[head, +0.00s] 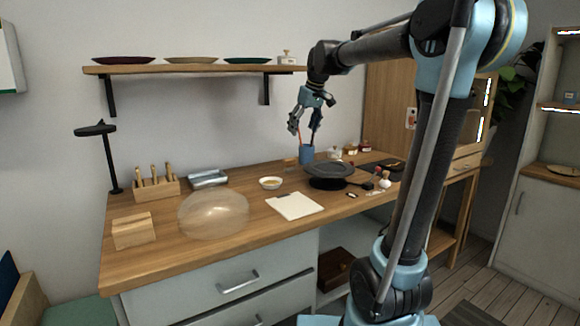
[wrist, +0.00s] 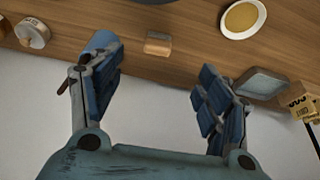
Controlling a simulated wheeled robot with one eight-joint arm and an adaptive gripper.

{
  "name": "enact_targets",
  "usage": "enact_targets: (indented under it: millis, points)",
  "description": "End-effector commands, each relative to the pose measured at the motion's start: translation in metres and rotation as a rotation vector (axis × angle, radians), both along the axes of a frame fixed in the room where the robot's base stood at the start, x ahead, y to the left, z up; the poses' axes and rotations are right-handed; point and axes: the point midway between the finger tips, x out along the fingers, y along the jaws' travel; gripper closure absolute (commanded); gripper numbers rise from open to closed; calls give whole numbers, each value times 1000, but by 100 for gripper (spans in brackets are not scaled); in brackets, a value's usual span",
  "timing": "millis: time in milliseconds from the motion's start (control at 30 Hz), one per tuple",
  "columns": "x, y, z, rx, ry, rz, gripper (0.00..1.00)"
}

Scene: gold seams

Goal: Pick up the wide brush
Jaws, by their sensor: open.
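A small brown piece with a pale grey edge (wrist: 158,44) stands or lies on the table beside the blue cup, between the cup and the bowl in the wrist view. It also shows left of the cup in the head view (head: 291,162). It may be the wide brush, but I cannot tell for sure. The blue cup (head: 306,154) stands near the wall with a thin reddish stick rising from it. My gripper (head: 303,131) is open and empty above the cup. In the wrist view its fingers (wrist: 156,82) are wide apart, and the left finger partly hides the cup (wrist: 101,40).
A small bowl (head: 270,183) and a metal tray (head: 208,179) stand to the left, with a wooden tool block (head: 155,187) beyond. A dark round plate (head: 328,170) lies right. A wall shelf (head: 190,69) hangs above.

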Motion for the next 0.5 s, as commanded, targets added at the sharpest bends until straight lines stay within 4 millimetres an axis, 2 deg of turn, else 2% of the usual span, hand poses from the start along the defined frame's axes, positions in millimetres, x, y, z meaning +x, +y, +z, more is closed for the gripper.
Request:
enact_targets:
  millis: [133,233,500]
  points:
    - [12,13,5,3,-8,25,30]
    - [17,17,-2,3,-9,29,30]
    - [30,28,-44,3,-9,28,30]
